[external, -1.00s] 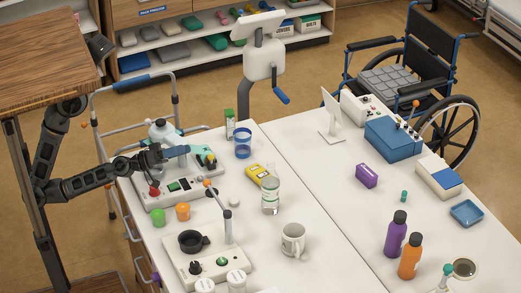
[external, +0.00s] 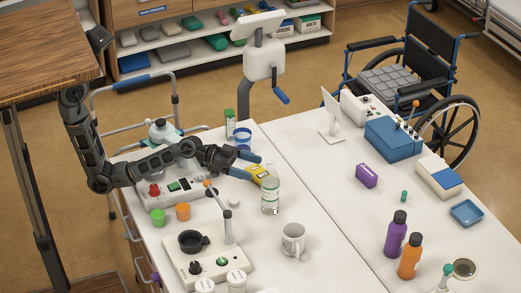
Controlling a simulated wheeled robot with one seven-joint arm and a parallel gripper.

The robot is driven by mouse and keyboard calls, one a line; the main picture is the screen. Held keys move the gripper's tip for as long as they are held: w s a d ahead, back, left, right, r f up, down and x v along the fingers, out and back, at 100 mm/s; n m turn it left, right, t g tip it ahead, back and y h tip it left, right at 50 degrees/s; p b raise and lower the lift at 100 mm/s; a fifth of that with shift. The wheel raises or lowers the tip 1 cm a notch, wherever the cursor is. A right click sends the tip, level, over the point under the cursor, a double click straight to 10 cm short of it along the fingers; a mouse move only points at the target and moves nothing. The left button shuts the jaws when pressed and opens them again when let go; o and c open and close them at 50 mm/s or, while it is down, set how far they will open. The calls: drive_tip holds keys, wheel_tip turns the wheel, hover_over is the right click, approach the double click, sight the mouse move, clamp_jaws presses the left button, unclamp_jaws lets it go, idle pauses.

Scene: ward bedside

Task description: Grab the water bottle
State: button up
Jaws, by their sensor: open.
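A clear water bottle (external: 270,195) with a pale label stands upright on the white table (external: 320,190). My gripper (external: 250,166) is open, its two blue-tipped fingers pointing right toward the bottle. A purple bottle (external: 395,235) and an orange bottle (external: 410,257) stand farther right, near the front.
A yellow device (external: 262,175) lies beside the bottle, partly behind it and my gripper. A blue cup (external: 243,136) is behind my gripper. A white mug (external: 293,241) stands in front of the bottle.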

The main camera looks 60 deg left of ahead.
sight(275, 175)
drive_tip(key=shift+m+g+y, duration=0.5)
drive_tip(key=shift+g+y, duration=0.1)
drive_tip(key=shift+g, duration=0.2)
drive_tip(key=w+d+f, duration=0.1)
drive_tip(key=w+f, duration=0.1)
drive_tip(key=w+d+f, duration=0.2)
drive_tip(key=w+f, duration=0.1)
drive_tip(key=w+d+f, duration=0.1)
drive_tip(key=w+f, duration=0.1)
drive_tip(key=shift+w+d+f, duration=0.15)
drive_tip(key=shift+w+d, duration=0.1)
drive_tip(key=shift+w, duration=0.15)
drive_tip(key=c, duration=1.2)
drive_tip(key=shift+c, duration=0.2)
drive_tip(key=shift+s+d+r+p, duration=0.1)
drive_tip(key=shift+r+p, duration=1.05)
drive_tip(key=shift+r, duration=1.15)
drive_tip(key=s+d+r, duration=0.6)
drive_tip(key=s+d, duration=0.1)
drive_tip(key=s, duration=0.2)
drive_tip(key=shift+r, duration=0.2)
